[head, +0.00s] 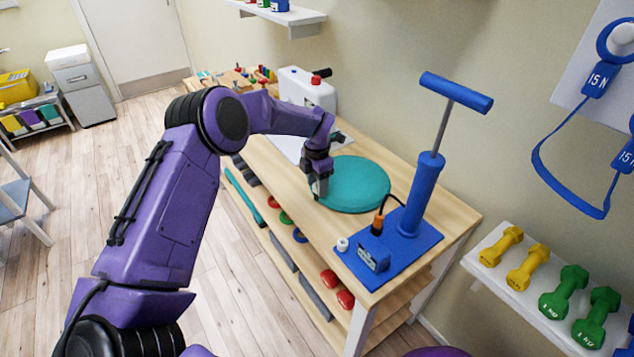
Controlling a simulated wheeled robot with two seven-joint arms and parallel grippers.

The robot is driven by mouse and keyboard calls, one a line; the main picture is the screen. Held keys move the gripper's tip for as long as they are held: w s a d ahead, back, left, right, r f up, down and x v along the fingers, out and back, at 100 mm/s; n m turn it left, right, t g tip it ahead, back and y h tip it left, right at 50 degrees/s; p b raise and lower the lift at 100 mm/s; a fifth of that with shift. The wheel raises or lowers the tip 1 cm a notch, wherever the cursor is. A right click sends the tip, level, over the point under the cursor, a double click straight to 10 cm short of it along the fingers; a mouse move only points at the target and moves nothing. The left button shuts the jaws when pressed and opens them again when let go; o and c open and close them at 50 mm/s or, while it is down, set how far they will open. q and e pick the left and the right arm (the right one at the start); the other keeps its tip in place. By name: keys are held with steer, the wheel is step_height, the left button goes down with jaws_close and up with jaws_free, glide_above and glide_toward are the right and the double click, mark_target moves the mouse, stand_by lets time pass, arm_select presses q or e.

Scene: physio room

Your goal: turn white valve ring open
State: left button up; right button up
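A round teal cushion (355,184) lies flat on the wooden bench. My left gripper (319,190) points down at the cushion's left edge, with its fingertips close to the rim. The gap between its fingers is too small to read, so I cannot tell whether it is open or shut. No white valve ring shows clearly at the cushion's edge; the gripper covers that spot. A small white round piece (342,244) stands on the left corner of the blue mat, apart from the gripper. My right gripper is out of view.
A blue hand pump (422,192) stands upright on the blue mat (415,245), beside a small blue gauge box (373,257) and an orange-black fitting (377,225). Dumbbells (566,290) lie on a shelf at right.

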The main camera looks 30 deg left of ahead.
arm_select(q)
steer(key=shift+s+r, duration=0.2)
steer(key=c, duration=0.5)
steer(key=shift+c, duration=0.9)
steer(key=shift+w+f, duration=0.1)
